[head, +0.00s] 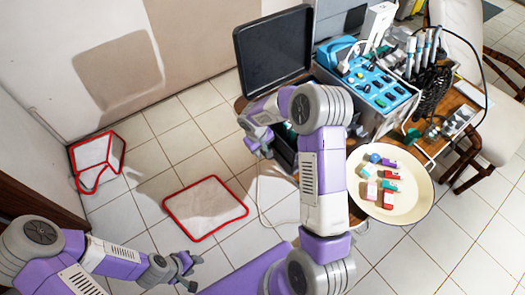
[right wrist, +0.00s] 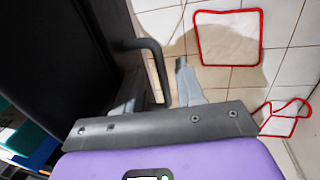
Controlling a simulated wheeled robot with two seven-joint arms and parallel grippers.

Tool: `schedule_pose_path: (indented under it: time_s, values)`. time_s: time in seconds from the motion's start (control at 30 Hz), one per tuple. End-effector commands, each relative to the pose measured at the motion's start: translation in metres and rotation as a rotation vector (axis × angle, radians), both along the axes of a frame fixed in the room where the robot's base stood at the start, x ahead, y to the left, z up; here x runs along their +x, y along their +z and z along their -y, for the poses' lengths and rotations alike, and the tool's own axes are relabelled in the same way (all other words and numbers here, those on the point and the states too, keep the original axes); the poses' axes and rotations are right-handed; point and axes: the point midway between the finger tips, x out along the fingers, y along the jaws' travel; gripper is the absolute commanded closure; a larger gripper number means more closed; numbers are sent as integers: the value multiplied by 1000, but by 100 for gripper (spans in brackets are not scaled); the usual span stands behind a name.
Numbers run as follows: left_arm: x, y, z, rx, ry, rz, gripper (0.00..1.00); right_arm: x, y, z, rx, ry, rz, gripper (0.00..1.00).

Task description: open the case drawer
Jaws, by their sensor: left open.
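The blue-topped case (head: 372,85) stands on the wooden table in the head view. A dark drawer-like part (head: 283,152) shows low at its left side, mostly hidden by my right arm, so I cannot tell how far out it is. In the right wrist view a black bar handle (right wrist: 157,62) stands out from a dark panel (right wrist: 75,55). My right gripper (right wrist: 160,85) is open, with the handle bar between its spread fingers; contact is unclear. It also shows in the head view (head: 255,142). My left gripper (head: 186,268) is open and empty above the floor, far from the case.
A black lid or panel (head: 272,48) stands up left of the case. A round cream tray (head: 410,208) with several small boxes sits in front right.

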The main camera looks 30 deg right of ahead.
Motion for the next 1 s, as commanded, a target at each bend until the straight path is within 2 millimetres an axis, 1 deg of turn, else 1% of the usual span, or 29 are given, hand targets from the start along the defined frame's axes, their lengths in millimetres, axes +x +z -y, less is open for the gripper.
schedule_pose_path:
  time_s: [0.1, 0.3, 0.47, 0.5, 0.57, 1.0]
  values:
    - [0, -1, 0, 0, 0, 0, 57, 0, -3, 1, 1, 0, 0, 62]
    - [0, 0, 0, 0, 0, 0, 57, 0, -3, 0, 1, 0, 0, 62]
    - [0, 0, 0, 0, 0, 0, 57, 0, -3, 0, 1, 0, 0, 86]
    - [0, 0, 0, 0, 0, 0, 57, 0, -3, 0, 1, 0, 0, 93]
    - [0, 0, 0, 0, 0, 0, 57, 0, -3, 0, 1, 0, 0, 100]
    - [0, -2, 0, 0, 0, 0, 57, -2, -3, -1, 1, -4, 1, 100]
